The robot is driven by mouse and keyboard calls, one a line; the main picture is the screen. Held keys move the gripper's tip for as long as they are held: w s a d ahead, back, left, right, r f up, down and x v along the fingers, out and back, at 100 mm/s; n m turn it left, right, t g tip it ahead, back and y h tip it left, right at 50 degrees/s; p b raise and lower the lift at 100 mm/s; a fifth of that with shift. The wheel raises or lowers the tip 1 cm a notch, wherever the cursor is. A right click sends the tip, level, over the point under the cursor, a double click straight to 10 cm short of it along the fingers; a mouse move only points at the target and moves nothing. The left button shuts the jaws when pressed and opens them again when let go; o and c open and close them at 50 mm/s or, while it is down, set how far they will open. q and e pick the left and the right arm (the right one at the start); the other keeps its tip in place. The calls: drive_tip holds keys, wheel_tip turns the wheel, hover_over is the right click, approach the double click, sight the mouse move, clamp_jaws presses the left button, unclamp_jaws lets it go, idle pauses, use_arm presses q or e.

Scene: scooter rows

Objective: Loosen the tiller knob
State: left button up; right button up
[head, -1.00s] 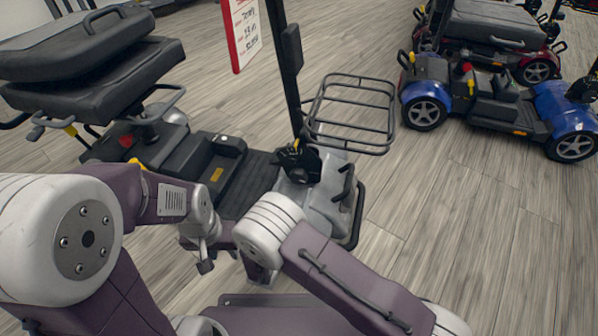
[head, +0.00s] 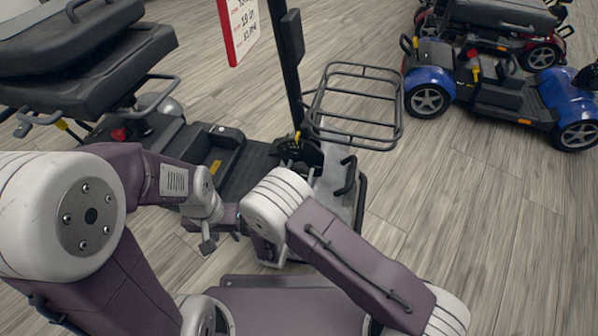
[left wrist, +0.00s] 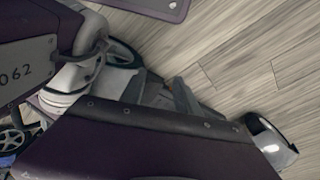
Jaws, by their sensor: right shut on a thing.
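The grey scooter's black tiller post (head: 289,75) stands upright in the head view, with a dark hinge (head: 297,150) at its foot and a small yellow mark beside it. The tiller knob is too small and covered to make out clearly. My right gripper (head: 305,160) is at the tiller foot, mostly hidden behind my right arm, and is shut, seemingly on the knob. My left gripper (head: 222,238) hangs low beside the scooter deck, apart from the tiller; its jaws are unclear. The left wrist view shows mainly my own arm links.
A wire basket (head: 357,105) juts out right of the tiller, and a price sign (head: 240,28) hangs left of it. The scooter's black seat (head: 85,75) is at upper left. A blue scooter (head: 495,90) stands at upper right. Open wood floor lies on the right.

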drive_tip(key=shift+r+n+p, duration=0.15)
drive_tip(key=shift+n+p, duration=0.15)
drive_tip(key=shift+p, duration=0.2)
drive_tip(key=n+p, duration=0.4)
drive_tip(key=shift+r+p, duration=0.1)
drive_tip(key=shift+p, duration=0.25)
drive_tip(key=n+p, duration=0.2)
drive_tip(key=shift+n, duration=0.4)
drive_tip(key=n+p, duration=0.1)
drive_tip(key=n, duration=0.1)
drive_tip(key=shift+n+p, duration=0.3)
drive_tip(key=shift+p, duration=0.1)
drive_tip(key=n+p, duration=0.1)
drive_tip(key=n, duration=0.1)
drive_tip(key=shift+n, duration=0.4)
drive_tip(key=n, duration=0.1)
drive_tip(key=n+p, duration=0.1)
drive_tip(key=n, duration=0.1)
drive_tip(key=shift+f+n, duration=0.2)
drive_tip(key=shift+n, duration=0.1)
drive_tip(key=n, duration=0.3)
drive_tip(key=shift+n+p, duration=0.3)
drive_tip(key=shift+p, duration=0.1)
drive_tip(key=shift+f+n, duration=0.1)
drive_tip(key=shift+n, duration=1.7)
